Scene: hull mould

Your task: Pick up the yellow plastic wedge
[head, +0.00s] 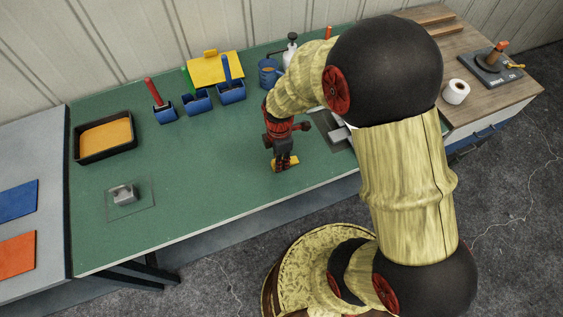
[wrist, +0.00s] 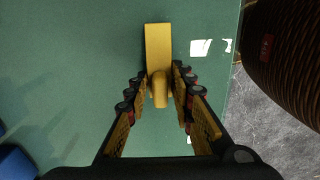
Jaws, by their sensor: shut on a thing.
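The yellow plastic wedge (wrist: 158,45) shows in the wrist view as a long yellow block with a rounded knob at its near end. My gripper (wrist: 160,88) has its two fingers on either side of the knob and is shut on it. In the head view the wedge (head: 291,161) is a small yellow patch at my gripper (head: 284,162), near the front edge of the green table. The fingers partly hide it there. I cannot tell whether it touches the table.
A black tray with orange filling (head: 106,137), blue bins (head: 231,93) and a blue can (head: 268,72) stand toward the back. A grey block (head: 124,194) lies at the front left. A wooden bench (head: 480,100) adjoins at right.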

